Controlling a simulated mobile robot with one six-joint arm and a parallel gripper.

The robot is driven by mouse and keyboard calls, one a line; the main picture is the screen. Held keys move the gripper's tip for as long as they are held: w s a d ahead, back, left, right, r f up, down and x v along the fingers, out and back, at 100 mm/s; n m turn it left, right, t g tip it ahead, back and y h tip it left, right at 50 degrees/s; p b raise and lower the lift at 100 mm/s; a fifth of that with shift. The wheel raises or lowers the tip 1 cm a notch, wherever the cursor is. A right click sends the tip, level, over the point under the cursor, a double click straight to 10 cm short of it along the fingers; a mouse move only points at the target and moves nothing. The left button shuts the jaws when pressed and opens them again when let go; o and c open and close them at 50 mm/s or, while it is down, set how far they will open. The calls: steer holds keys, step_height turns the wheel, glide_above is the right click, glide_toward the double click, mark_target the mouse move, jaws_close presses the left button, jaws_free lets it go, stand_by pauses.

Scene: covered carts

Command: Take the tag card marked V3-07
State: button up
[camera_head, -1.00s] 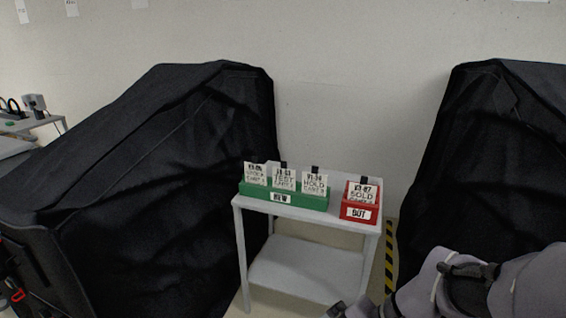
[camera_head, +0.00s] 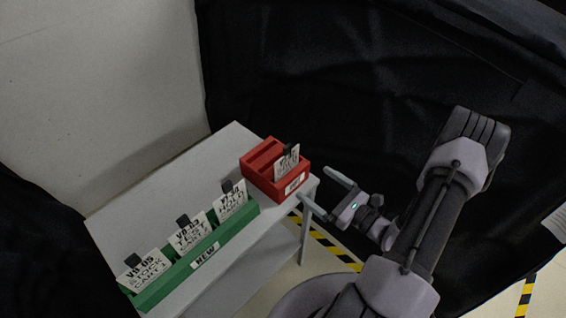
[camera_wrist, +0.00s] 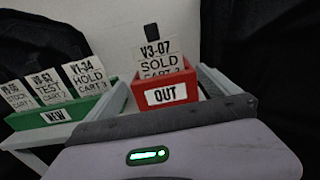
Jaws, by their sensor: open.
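The tag card marked V3-07 SOLD CART 3 (camera_wrist: 165,61) stands upright in the red box labelled OUT (camera_wrist: 172,96), with a dark tab at its top. In the head view the card (camera_head: 288,161) sits in the front slot of the red box (camera_head: 262,178), at the near right end of the stand. My gripper (camera_head: 315,183) is open and empty, just off that end of the stand, its fingers pointing toward the red box. In the wrist view the two grey fingers lie left and right of the box. The card's lower edge is hidden in the box.
A green box labelled NEW (camera_head: 156,289) holds three white cards: V0-05 (camera_head: 143,270), V0-63 (camera_head: 190,234) and V1-34 (camera_wrist: 87,76). The boxes stand on a grey stand (camera_head: 150,190). Black-covered carts (camera_head: 370,80) rise close behind my arm. Yellow-black tape marks the floor.

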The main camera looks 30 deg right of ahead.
steer(key=x, duration=0.6)
steer(key=shift+w+a+b, duration=0.15)
steer(key=shift+b, duration=0.25)
steer(key=x, duration=0.4)
steer(key=b+x, duration=0.1)
steer(key=shift+w+a+r, duration=0.15)
steer(key=shift+w+r, duration=0.1)
steer(key=shift+w, duration=0.15)
steer(key=c, duration=1)
steer(key=shift+o, duration=0.2)
step_height(320, 180, up, 10)
steer(key=p, duration=0.3)
steer(key=shift+r+p, duration=0.2)
steer(key=shift+p, duration=0.2)
step_height(320, 180, up, 5)
steer(key=p, duration=0.4)
glide_above(287, 163)
steer(key=shift+w+f, duration=0.1)
steer(key=shift+f+b, duration=0.1)
steer(key=shift+b, duration=0.2)
